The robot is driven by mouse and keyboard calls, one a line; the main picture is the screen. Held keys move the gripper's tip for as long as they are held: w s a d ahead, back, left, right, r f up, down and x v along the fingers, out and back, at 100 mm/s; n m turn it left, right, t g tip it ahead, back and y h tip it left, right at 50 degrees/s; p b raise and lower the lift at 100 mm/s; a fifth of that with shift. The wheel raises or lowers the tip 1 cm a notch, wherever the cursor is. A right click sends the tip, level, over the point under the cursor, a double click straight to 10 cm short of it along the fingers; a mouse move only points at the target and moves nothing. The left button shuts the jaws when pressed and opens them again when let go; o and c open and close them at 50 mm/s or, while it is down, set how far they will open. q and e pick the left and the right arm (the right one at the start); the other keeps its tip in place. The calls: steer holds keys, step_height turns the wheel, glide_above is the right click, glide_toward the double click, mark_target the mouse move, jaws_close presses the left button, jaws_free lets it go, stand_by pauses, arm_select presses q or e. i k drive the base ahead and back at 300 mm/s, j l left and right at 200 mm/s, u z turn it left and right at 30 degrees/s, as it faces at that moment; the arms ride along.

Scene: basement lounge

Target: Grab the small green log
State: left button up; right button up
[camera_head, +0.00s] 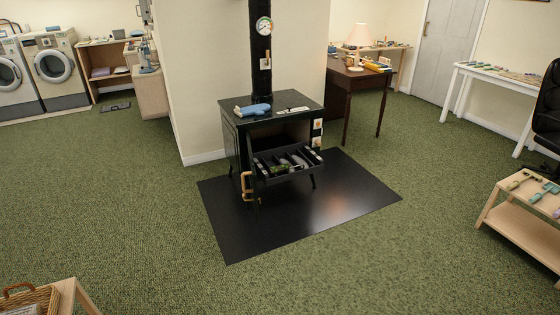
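A small green thing (280,169), which looks like the green log, lies in a black divided tray (262,178) at the front of the black stove (229,118). Other small items lie in the tray's compartments beside it, some grey. The thing is small in the picture, so its exact shape is hard to tell. Neither my left nor my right gripper shows in the head view.
The stove stands on a black floor plate (240,240), with a blue item (253,110) on its top. Green carpet (130,220) is open in front. A low wooden table (515,222) stands at right, and a wicker basket (30,298) at bottom left.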

mark_target(275, 169)
steer(key=i+j, duration=0.15)
steer(key=i, duration=0.3)
steer(key=i+j, duration=0.15)
steer(key=i, duration=0.3)
steer(key=i+j+u, duration=0.1)
steer(key=i, duration=0.35)
steer(key=i+l+u, duration=0.1)
steer(key=i+l, duration=0.7)
steer(key=i, duration=0.25)
steer(key=i+l+u, duration=0.15)
steer(key=i+l, duration=1.1)
steer(key=l, duration=0.2)
steer(key=i+l, duration=0.3)
steer(key=l, duration=0.15)
